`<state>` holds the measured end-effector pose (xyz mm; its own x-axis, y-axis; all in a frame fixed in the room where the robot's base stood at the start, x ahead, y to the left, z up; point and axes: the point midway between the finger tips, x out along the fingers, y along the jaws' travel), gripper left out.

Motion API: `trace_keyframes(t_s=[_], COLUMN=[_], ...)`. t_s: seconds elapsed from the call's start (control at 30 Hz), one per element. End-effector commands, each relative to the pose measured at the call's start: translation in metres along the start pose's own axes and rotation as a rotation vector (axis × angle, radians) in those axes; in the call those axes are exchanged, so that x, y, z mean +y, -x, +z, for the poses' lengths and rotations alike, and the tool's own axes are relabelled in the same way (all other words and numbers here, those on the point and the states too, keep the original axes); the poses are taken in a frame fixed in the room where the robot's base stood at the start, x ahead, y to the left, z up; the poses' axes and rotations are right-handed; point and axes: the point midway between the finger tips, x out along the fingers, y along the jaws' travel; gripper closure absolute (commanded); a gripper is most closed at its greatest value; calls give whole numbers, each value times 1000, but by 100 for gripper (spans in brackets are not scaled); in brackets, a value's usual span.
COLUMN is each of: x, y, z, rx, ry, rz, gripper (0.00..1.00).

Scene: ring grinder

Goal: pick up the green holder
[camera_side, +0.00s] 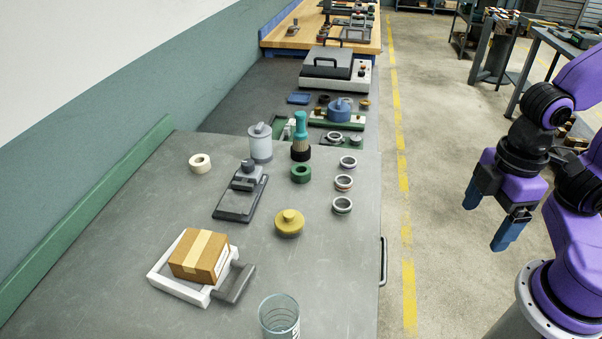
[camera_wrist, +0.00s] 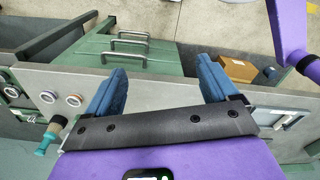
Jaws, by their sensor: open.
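The green holder (camera_side: 301,173) is a short, dark green, round piece with a hole in its top. It stands on the grey bench in the side view, just in front of a brush with a teal handle (camera_side: 300,125). I cannot make the holder out for sure in the wrist view. My gripper (camera_side: 489,215) is open and empty, off the right side of the bench and well apart from the holder. Its two blue fingers stand wide apart in the wrist view (camera_wrist: 162,78).
Several metal rings (camera_side: 344,183) lie right of the holder. A yellow knobbed piece (camera_side: 289,222) is in front, a dark stand (camera_side: 242,195) to the left. A cardboard box (camera_side: 200,255) and a glass (camera_side: 279,316) are nearer. A handle (camera_side: 383,262) juts from the bench's right side.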

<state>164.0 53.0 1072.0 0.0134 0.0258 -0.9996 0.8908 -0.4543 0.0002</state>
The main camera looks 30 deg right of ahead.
Motion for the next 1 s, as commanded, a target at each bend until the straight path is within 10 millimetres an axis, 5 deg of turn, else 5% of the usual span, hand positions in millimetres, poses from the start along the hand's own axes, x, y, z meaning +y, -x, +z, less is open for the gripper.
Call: trace_keyframes(t_s=[0.17,0.57,1.0], x=[20,134,250], y=[-1,-16,-54], z=[-21,-131,-242], rx=[-45,-354,-796], ry=[63,425,814], rz=[60,352,576], gripper=[13,13,13])
